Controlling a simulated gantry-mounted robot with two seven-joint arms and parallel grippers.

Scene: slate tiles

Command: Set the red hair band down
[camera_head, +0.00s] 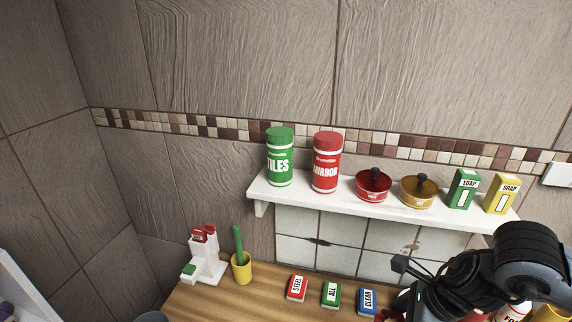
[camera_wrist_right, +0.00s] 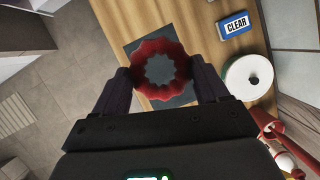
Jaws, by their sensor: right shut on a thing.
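The red hair band (camera_wrist_right: 143,57) is a scalloped ring, seen in the right wrist view between the two dark fingers of my right gripper (camera_wrist_right: 162,77). The gripper is shut on it, with a finger against each side. The band is over a dark grey mat (camera_wrist_right: 132,48) on the wooden counter, and the mat shows through its hole. I cannot tell whether the band touches the mat. In the head view my right arm covers the lower right corner. My left gripper is not in view.
A white roll (camera_wrist_right: 231,82) and a blue CLEAR box (camera_wrist_right: 233,25) stand near the mat. Red STEEL (camera_head: 297,288) and green ALL (camera_head: 331,294) boxes lie along the counter. A white shelf (camera_head: 330,204) with tins and pots hangs above. The floor drops away beyond the counter edge.

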